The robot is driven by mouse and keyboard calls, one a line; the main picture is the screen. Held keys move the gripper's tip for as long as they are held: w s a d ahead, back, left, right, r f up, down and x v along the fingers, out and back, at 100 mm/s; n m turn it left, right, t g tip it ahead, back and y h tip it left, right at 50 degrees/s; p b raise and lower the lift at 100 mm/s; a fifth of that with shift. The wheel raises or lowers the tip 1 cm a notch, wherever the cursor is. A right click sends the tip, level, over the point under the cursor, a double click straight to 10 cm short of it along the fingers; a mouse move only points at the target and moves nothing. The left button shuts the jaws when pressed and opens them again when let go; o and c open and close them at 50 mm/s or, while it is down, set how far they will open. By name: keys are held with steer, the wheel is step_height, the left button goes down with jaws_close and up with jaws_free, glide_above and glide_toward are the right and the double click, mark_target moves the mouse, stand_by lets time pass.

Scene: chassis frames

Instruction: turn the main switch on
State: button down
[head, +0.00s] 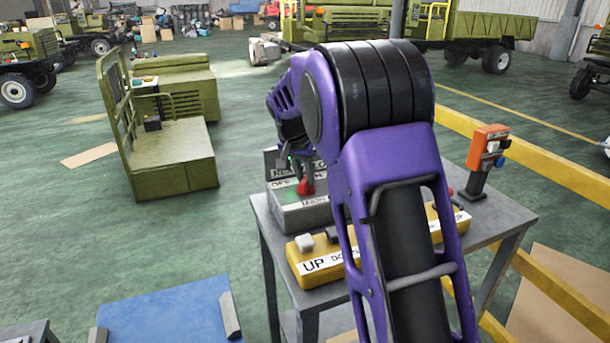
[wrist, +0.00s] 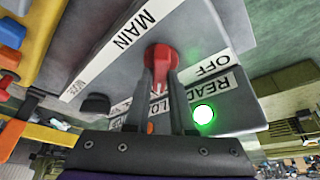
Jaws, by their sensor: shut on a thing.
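The main switch is a red rotary knob (wrist: 160,57) on a grey control box with labels MAIN, OFF and READY. It also shows in the head view as a red knob (head: 306,187) on the grey box (head: 300,215). My gripper (wrist: 160,74) is shut on the knob, with one dark finger on each side. In the head view my gripper (head: 303,172) comes down onto the knob from above, partly hidden by my purple arm. A green lamp (wrist: 203,114) glows beside the READY label. The fingers partly cover other labels, so the knob's exact pointing is unclear.
The grey box stands on a grey table (head: 508,222). A yellow box (head: 320,265) marked UP, with grey buttons, lies in front of it. An orange box (head: 487,147) on a dark stand is at right. Yellow rails (head: 540,165) run behind.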

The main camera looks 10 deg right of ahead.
steer(key=c, duration=0.8)
jaws_free()
steer(key=shift+o, duration=0.2)
steer(key=p+v, duration=0.1)
steer(key=v, duration=1.6)
steer(key=shift+r+p, duration=0.25)
steer(key=shift+p, duration=0.15)
